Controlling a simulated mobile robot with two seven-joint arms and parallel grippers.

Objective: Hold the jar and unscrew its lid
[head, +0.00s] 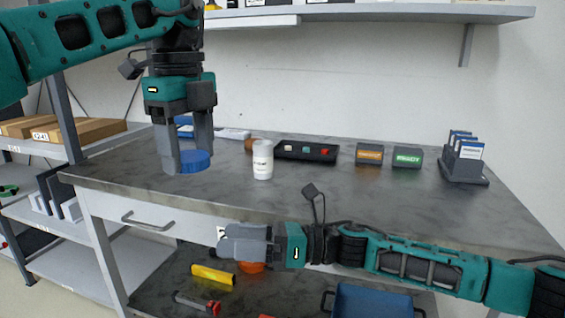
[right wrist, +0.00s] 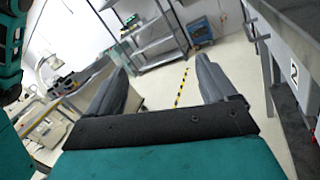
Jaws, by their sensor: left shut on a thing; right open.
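The white jar (head: 262,163) stands upright on the grey tabletop, right of my left gripper and apart from it. No lid shows on top of it. My left gripper (head: 186,162) points down at the left part of the table and is shut on a blue round lid (head: 197,160). The lid is low over the tabletop; I cannot tell if it touches. My right gripper (head: 230,243) is in front of the table's front edge, below the jar in the picture. Its fingers are apart and empty in the right wrist view (right wrist: 160,70).
Behind the jar lies a black tray (head: 306,151). An orange-labelled box (head: 369,154), a green-labelled box (head: 407,156) and a dark rack (head: 463,165) stand to the right. A drawer (head: 140,217) is under the tabletop; a lower shelf holds a yellow item (head: 212,274) and a blue tray (head: 375,300).

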